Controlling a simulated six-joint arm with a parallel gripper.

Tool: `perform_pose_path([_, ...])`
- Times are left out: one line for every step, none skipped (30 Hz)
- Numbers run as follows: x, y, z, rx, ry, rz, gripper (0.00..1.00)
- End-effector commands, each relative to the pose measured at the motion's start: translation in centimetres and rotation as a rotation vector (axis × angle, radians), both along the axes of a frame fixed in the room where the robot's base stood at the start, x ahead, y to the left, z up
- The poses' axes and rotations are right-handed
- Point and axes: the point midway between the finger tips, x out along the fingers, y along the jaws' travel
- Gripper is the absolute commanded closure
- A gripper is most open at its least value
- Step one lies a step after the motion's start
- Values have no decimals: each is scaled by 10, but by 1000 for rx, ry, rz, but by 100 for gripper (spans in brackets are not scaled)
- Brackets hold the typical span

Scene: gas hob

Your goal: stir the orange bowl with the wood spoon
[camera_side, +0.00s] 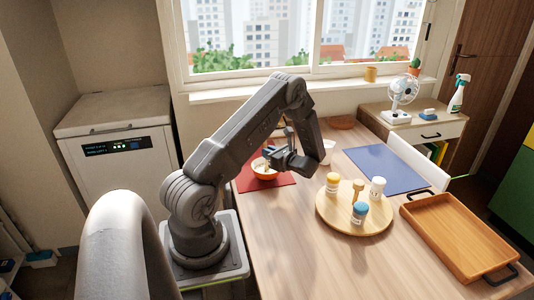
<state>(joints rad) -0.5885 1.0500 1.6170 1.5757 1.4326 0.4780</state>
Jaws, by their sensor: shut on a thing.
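The orange bowl (264,174) stands on the red mat at the far left of the table, with pale contents showing inside. My gripper (271,155) is low over the right side of the bowl, its fingers pointing left. It is shut on a thin thing that appears to be the wood spoon; the gripper and its small size in the picture mostly hide it. I cannot tell whether the spoon's lower end touches the contents.
A round wooden board (332,219) with several small jars stands to the right. A white cup (328,146) is just behind my wrist. A blue mat (388,168) and an orange tray (462,238) lie farther right. The front of the table is clear.

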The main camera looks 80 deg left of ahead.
Motion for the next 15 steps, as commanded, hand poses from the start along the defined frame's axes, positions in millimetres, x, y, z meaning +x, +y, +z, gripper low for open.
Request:
perform_pose_path([0, 0, 0, 0, 0, 0, 100])
perform_pose_path([0, 0, 0, 0, 0, 0, 100])
perform_pose_path([0, 0, 0, 0, 0, 0, 100])
perform_pose_path([0, 0, 0, 0, 0, 0, 100])
perform_pose_path([0, 0, 0, 0, 0, 0, 100])
perform_pose_path([0, 0, 0, 0, 0, 0, 100])
perform_pose_path([0, 0, 0, 0, 0, 0, 100])
perform_pose_path([0, 0, 1, 0, 0, 0, 100])
perform_pose_path([0, 0, 2, 0, -1, 0, 100])
perform_pose_path([0, 0, 3, 0, -1, 0, 100])
perform_pose_path([0, 1, 5, 0, -1, 0, 100])
perform_pose_path([0, 1, 8, 1, -2, 0, 100])
perform_pose_path([0, 1, 11, 2, -1, 0, 100])
perform_pose_path([0, 2, 13, 2, -2, 0, 100])
perform_pose_path([0, 2, 16, 2, -1, 0, 100])
